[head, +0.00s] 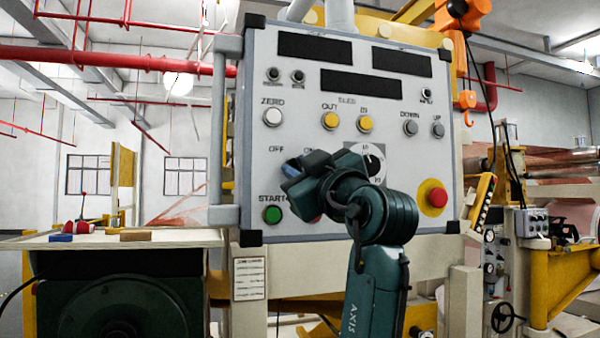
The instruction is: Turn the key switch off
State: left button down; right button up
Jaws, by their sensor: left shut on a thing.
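The grey control panel (235,115) faces me, with OFF and ON labels left of its middle. My left gripper (294,170) is at the panel just below these labels, shut on the key switch. The gripper hides the switch almost wholly, so I cannot tell which way the key points. A blue patch shows at the fingers; I cannot tell if it is the key or part of the gripper. My dark green left arm comes up from below. My right gripper is not in view.
Close by are the green START button (272,214), a black dial (373,160), partly covered, and a red button on yellow (436,198). A white ZERO button (272,117) and yellow buttons (331,121) sit above. A bench (185,238) stands left.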

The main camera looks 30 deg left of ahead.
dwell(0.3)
pick_arm(q)
jog(key=c, duration=1.6)
grip_release()
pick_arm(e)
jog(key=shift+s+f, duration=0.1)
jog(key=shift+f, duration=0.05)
pick_arm(q)
jog(key=shift+d, duration=0.1)
jog(key=shift+s+d+f, duration=0.1)
jog(key=shift+d+f, duration=0.1)
jog(key=b+v, duration=0.3)
jog(key=v, duration=0.9)
jog(key=shift+s+d, duration=0.2)
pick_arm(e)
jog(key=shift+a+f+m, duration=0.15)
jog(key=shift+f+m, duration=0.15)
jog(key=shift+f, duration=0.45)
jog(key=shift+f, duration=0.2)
